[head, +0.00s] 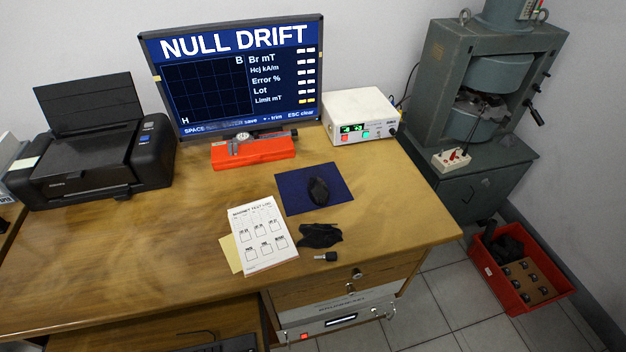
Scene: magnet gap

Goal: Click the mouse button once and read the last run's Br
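A black computer mouse (318,190) rests on a dark blue mouse pad (290,187) right of the middle of the desk. The monitor (235,75) at the back of the desk reads "NULL DRIFT". Its right side lists "Br mT", "Hcj kA/m", "Error %", "Lot" and "Limit mT", with short pale dashes beside them and a yellow mark in the lowest row. The B-H grid on its left shows no curve that I can make out. Neither of my grippers is in the head view.
A printed log sheet (263,235), black cloth or glove (319,235) and small dark item (326,257) lie in front of the pad. A red case (253,151), printer (100,155) and white meter box (360,116) stand behind. Bare desk lies left of the sheet.

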